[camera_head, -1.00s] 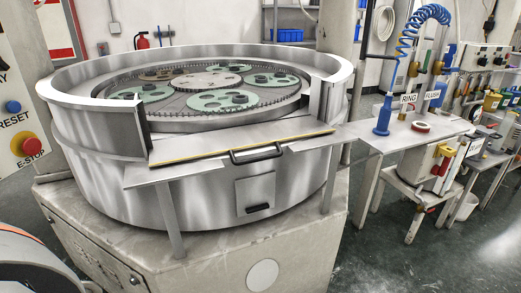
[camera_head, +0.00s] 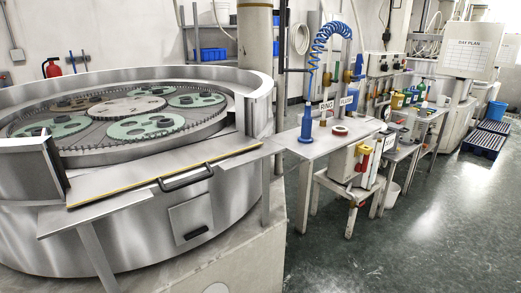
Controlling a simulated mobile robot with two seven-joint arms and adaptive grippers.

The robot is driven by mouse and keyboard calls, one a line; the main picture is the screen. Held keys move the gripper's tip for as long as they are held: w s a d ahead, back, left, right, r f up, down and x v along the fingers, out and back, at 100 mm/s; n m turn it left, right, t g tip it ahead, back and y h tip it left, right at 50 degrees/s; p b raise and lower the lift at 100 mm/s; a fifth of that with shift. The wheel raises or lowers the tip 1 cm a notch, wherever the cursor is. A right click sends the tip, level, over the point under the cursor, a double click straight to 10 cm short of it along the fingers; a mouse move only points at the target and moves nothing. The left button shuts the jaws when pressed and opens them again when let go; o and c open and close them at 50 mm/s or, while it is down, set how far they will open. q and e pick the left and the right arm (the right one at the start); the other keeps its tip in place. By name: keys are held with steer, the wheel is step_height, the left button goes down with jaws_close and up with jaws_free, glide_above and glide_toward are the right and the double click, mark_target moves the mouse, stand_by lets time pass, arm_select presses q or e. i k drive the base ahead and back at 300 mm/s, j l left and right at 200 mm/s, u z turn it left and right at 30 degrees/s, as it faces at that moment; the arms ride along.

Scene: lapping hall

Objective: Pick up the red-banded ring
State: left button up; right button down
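The red-banded ring (camera_head: 340,130) lies on the grey side table (camera_head: 318,150), right of the big lapping machine. It is a small red ring with a pale centre, lying flat. It is near the "RING" sign (camera_head: 326,108) and the "PLUG" sign (camera_head: 347,102). A blue bottle-shaped tool (camera_head: 306,128) stands to its left on the same table. Neither of my grippers is in view.
The round steel lapping machine (camera_head: 190,222) fills the left, with a front shelf and black handle (camera_head: 188,177). Further benches line the right. The floor (camera_head: 430,215) at right is open.

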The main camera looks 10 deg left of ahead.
mark_target(340, 131)
steer(key=i+l, duration=1.05)
steer(key=l, duration=0.1)
